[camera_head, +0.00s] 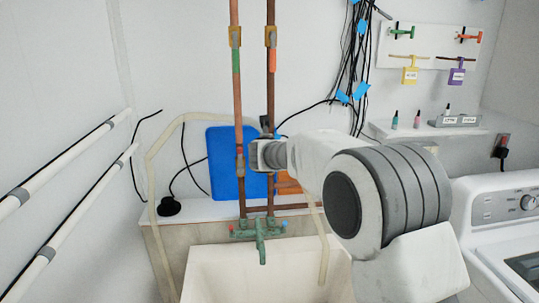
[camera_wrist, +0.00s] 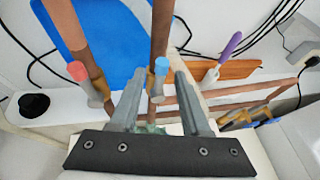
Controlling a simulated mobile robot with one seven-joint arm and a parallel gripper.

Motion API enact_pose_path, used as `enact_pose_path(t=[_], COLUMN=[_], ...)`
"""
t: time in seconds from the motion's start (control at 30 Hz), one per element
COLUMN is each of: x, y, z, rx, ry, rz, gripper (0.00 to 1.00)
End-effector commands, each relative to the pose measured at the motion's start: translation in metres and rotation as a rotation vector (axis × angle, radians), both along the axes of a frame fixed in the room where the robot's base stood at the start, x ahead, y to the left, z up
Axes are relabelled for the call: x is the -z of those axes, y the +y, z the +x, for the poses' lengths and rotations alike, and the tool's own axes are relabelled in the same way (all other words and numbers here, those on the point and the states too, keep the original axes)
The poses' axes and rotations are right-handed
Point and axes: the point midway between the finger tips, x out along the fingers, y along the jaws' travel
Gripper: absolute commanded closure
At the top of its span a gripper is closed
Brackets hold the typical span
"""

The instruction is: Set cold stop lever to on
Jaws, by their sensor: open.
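The cold stop lever (camera_wrist: 156,84) is a short grey handle with a blue end, in front of the right copper pipe (camera_wrist: 161,28) in the wrist view. My gripper (camera_wrist: 159,75) is open, with one finger on each side of the lever; I cannot tell whether they touch it. A similar lever with a red end (camera_wrist: 78,72) is on the left copper pipe (camera_wrist: 63,18), outside the left finger. In the head view my gripper (camera_head: 256,154) hides the lower right pipe and the blue-ended lever.
A blue board (camera_head: 222,165) leans behind the pipes. A green faucet (camera_head: 261,245) stands below, over a pale sink (camera_head: 215,275). A purple-handled tool (camera_wrist: 229,48) and an orange board (camera_wrist: 240,69) lie right of my fingers. A washing machine (camera_head: 500,205) stands at right.

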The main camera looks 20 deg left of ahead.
Motion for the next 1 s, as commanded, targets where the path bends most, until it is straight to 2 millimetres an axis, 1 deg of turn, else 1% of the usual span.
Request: enact_pose_path(t=[0.17, 0.37, 0.8, 1.0], x=[-0.007, -0.021, -0.055, -0.065], y=[-0.003, -0.012, -0.031, -0.036], z=[-0.017, -0.048, -0.122, -0.145], rx=[-0.002, -0.001, -0.001, -0.002], ry=[-0.002, -0.002, -0.002, -0.001], rz=[0.001, 0.002, 0.002, 0.001], gripper=[0.53, 0.53, 0.53, 0.53])
